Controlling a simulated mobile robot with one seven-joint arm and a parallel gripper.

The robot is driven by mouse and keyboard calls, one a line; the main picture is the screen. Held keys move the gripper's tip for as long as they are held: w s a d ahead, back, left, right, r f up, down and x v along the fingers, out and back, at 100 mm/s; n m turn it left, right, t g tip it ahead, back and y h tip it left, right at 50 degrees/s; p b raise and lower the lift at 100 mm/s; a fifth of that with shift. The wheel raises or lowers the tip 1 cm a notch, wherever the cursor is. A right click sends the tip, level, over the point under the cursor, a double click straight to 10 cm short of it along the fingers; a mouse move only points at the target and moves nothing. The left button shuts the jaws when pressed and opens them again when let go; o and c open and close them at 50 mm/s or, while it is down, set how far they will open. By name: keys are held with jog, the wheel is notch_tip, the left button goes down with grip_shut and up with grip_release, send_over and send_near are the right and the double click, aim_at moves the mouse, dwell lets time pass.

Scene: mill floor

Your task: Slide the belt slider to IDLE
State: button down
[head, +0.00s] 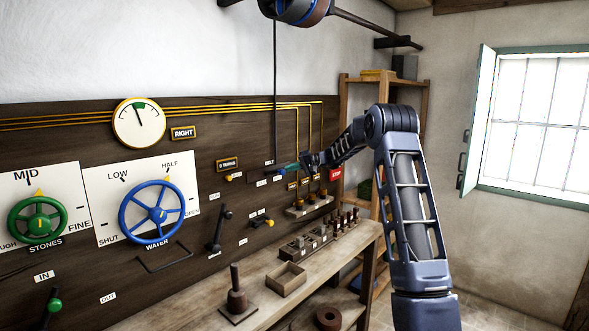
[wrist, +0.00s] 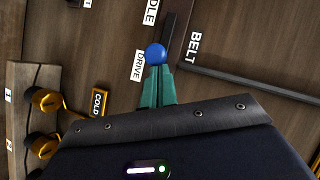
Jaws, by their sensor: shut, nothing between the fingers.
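The belt slider's round blue knob (wrist: 156,54) shows in the wrist view, beside the DRIVE label (wrist: 137,65). A dark slot (wrist: 173,32) runs up the picture from near the knob, past the IDLE label (wrist: 151,9). The BELT label (wrist: 193,48) is to its right. My gripper (wrist: 157,69) has its teal fingers shut with nothing between them. The fingertips are right at the knob's lower side; I cannot tell if they touch it. In the head view my gripper (head: 284,169) is at the right part of the panel, where the knob is too small to make out.
A dark bar (wrist: 250,82) runs to the right. In the head view, a bench (head: 210,312) stands below, and a red STOP sign (head: 336,174) is near my arm.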

jog(key=s+a, duration=0.6)
jog(key=shift+a, duration=0.1)
send_near(278, 172)
jog(key=s+d+r, duration=0.3)
jog(key=s+r, duration=0.1)
jog(key=s, duration=0.1)
jog(key=shift+w+d, duration=0.2)
jog(key=shift+w, duration=0.05)
